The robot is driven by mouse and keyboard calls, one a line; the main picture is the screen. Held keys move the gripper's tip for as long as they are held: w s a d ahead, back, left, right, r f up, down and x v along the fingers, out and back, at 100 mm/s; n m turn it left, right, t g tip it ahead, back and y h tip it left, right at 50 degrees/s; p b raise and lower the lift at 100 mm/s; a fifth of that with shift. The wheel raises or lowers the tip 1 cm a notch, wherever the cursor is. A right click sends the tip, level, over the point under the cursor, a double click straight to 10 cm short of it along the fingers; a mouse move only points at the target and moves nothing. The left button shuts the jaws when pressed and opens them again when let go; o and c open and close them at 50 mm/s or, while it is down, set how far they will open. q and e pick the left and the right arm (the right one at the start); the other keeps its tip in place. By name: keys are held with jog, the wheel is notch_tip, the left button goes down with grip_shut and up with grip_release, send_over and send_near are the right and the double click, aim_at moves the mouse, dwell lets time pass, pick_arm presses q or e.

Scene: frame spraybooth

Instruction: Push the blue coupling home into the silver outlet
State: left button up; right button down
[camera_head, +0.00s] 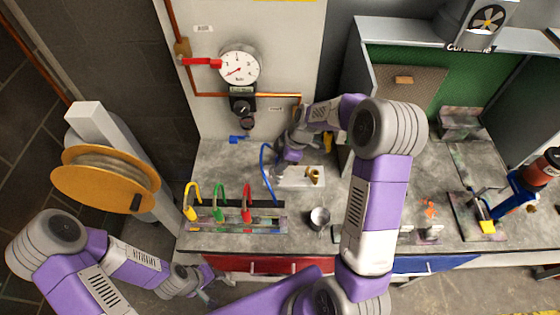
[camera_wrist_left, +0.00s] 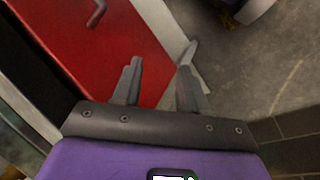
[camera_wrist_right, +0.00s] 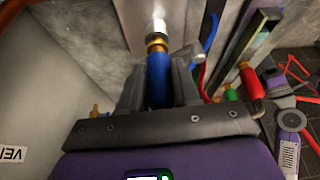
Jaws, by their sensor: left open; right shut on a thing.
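The blue coupling (camera_wrist_right: 158,84) sits between the fingers of my right gripper (camera_wrist_right: 157,78), which is shut on it. A brass collar (camera_wrist_right: 156,45) is at its far end. The silver outlet (camera_wrist_right: 158,27) is straight ahead of the collar, in line with it; I cannot tell how deep they are joined. In the head view my right gripper (camera_head: 278,175) is over the worktop and its wrist hides the coupling and outlet. A blue hose (camera_head: 265,165) curves beside it. My left gripper (camera_wrist_left: 160,85) is open and empty, low before the red drawer (camera_wrist_left: 95,45).
A rack (camera_head: 238,225) with yellow, green and red hose couplings stands at the front left of the worktop. A metal cup (camera_head: 319,217) is right of it. A pressure gauge (camera_head: 239,65) and red lever (camera_head: 201,62) are on the wall panel. A hose reel (camera_head: 105,180) stands left.

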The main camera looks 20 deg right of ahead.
jog(key=shift+f+b, duration=0.45)
jog(key=c, duration=0.7)
grip_release()
jog(key=shift+c, duration=0.2)
notch_tip(320, 180, up, 10)
jog(key=shift+p, duration=0.3)
